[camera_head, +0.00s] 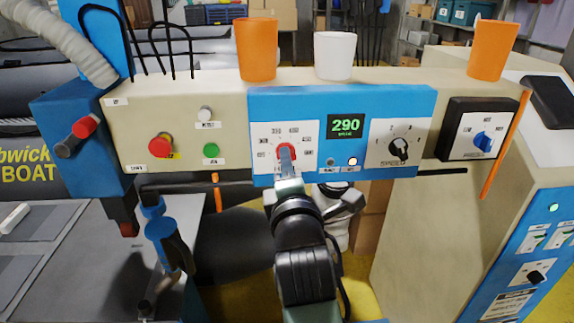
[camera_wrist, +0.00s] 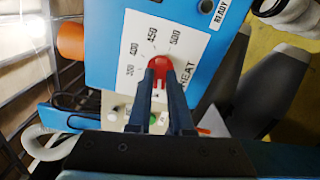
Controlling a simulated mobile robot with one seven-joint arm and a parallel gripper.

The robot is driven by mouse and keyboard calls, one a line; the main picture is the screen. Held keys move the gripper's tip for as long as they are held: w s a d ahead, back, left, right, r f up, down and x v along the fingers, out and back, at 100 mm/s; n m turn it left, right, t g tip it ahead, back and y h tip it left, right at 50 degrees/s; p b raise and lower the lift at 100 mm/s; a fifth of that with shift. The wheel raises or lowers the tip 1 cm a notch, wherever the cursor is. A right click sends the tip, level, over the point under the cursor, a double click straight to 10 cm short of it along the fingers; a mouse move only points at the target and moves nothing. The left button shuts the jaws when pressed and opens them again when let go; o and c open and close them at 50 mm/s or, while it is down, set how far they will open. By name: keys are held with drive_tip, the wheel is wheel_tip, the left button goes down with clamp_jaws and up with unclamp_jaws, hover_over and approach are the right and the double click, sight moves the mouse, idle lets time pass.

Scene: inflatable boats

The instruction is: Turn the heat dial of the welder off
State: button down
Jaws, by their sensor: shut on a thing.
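The red heat dial (camera_head: 287,151) sits on a white scale plate on the blue front panel (camera_head: 340,99) of the welder. In the wrist view the dial (camera_wrist: 158,68) is between the tips of my gripper (camera_wrist: 160,80), beside printed numbers and the word HEAT. My gripper (camera_head: 287,160) is shut on the dial, its fingers partly hiding it in the head view. The green display (camera_head: 346,126) reads 290. The dial's exact pointer position is hard to tell.
A black speed dial (camera_head: 399,151) and a blue dial (camera_head: 484,141) lie to the right. A red emergency button (camera_head: 160,146) and a green button (camera_head: 211,150) lie left. Orange cups (camera_head: 257,50) and a white cup (camera_head: 335,56) stand on top. A blue clamp handle (camera_head: 168,243) hangs lower left.

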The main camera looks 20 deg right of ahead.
idle(0.4)
drive_tip(key=c, duration=0.8)
unclamp_jaws()
drive_tip(key=b+v, duration=0.3)
drive_tip(key=v, duration=1)
drive_tip(key=s+a+r+m+t+y, duration=0.1)
drive_tip(key=s+a+r+m+t, duration=0.1)
drive_tip(key=a+r+m, duration=0.3)
drive_tip(key=s+a+r+m+t+y, duration=0.2)
drive_tip(key=r+m, duration=0.4)
drive_tip(key=r, duration=0.7)
drive_tip(key=s+a+r+m+t+y, duration=0.2)
drive_tip(key=a+r+m+t, duration=0.3)
drive_tip(key=r, duration=0.4)
drive_tip(key=shift+s+a+r+m+t, duration=0.1)
drive_tip(key=shift+s+a+m+t, duration=0.25)
drive_tip(key=shift+a, duration=0.3)
drive_tip(key=shift+s+a+r+m+t, duration=0.15)
drive_tip(key=shift+s+a, duration=0.25)
drive_tip(key=shift+a, duration=0.25)
